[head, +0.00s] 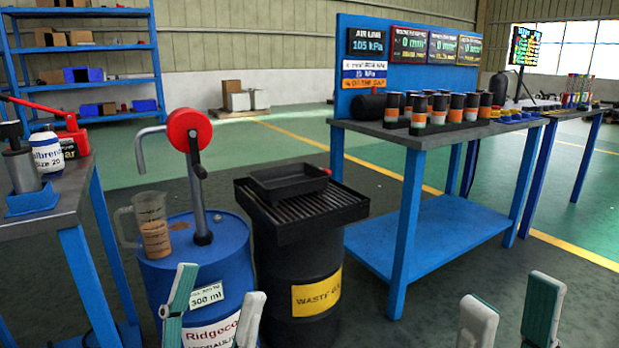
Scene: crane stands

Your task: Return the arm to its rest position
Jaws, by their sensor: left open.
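My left gripper (221,285) shows at the bottom, left of the middle. Its two fingers stand apart with nothing between them, in front of the blue drum (190,268). My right gripper (513,292) is at the bottom right, its two fingers also apart and empty, over the floor in front of the blue bench. Neither gripper holds anything. The rest of both arms is out of view below the frame edge.
A measuring jug (153,228) with brown liquid and a red-wheeled crank pump (190,131) stand on the drum. Beside it is a black waste drum (303,290) with a tray (288,181). A blue bench (425,143) stands right; another table (72,195) stands left.

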